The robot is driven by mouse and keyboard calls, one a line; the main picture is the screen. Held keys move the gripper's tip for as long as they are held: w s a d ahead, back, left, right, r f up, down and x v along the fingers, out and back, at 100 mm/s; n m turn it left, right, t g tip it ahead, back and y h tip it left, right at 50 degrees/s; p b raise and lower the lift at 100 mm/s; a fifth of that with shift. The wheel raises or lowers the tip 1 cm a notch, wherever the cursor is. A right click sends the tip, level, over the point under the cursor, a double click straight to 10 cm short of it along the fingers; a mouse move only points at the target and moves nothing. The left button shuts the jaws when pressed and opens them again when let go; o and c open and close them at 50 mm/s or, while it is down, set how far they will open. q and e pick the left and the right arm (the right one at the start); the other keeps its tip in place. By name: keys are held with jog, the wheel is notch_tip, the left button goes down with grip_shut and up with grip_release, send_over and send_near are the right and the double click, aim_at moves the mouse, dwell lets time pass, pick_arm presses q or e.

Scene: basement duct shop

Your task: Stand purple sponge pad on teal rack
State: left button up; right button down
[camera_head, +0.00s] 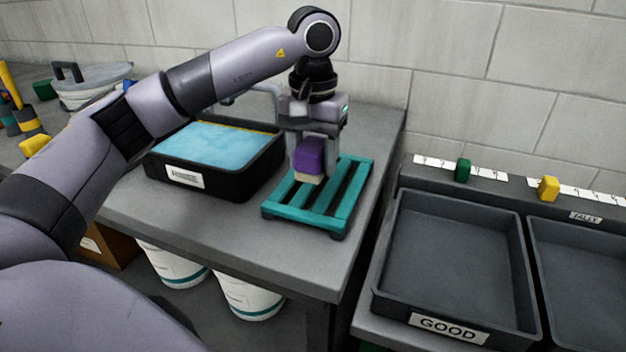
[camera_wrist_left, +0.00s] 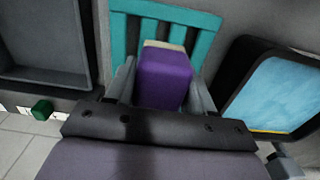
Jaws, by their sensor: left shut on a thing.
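The purple sponge pad (camera_head: 308,156) has a pale cream band at its lower end. My left gripper (camera_head: 311,160) points down and is shut on the pad, over the teal rack (camera_head: 335,222). The rack is slatted and lies on the grey bench. In the left wrist view the pad (camera_wrist_left: 163,80) sits between the fingers, with the rack (camera_wrist_left: 203,38) beyond it. The pad is upright, its pale end toward the slats. I cannot tell whether that end touches the slats. My right gripper is not in view.
A black tub (camera_head: 212,187) of blue water stands left of the rack. A dark tray labelled GOOD (camera_head: 384,294) and a second tray (camera_head: 560,300) are at the right. Green (camera_head: 463,170) and yellow (camera_head: 548,188) markers sit on the tally rail. Bare bench lies before the rack.

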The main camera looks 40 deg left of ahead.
aim_at(313, 195)
pick_arm(q)
notch_tip(313, 195, down, 4)
jog(key=shift+f, duration=0.25)
jog(key=shift+f, duration=0.2)
jog(key=o, duration=0.9)
jog(key=shift+r, duration=0.1)
jog(key=shift+o, duration=0.2)
jog(key=shift+r, duration=0.1)
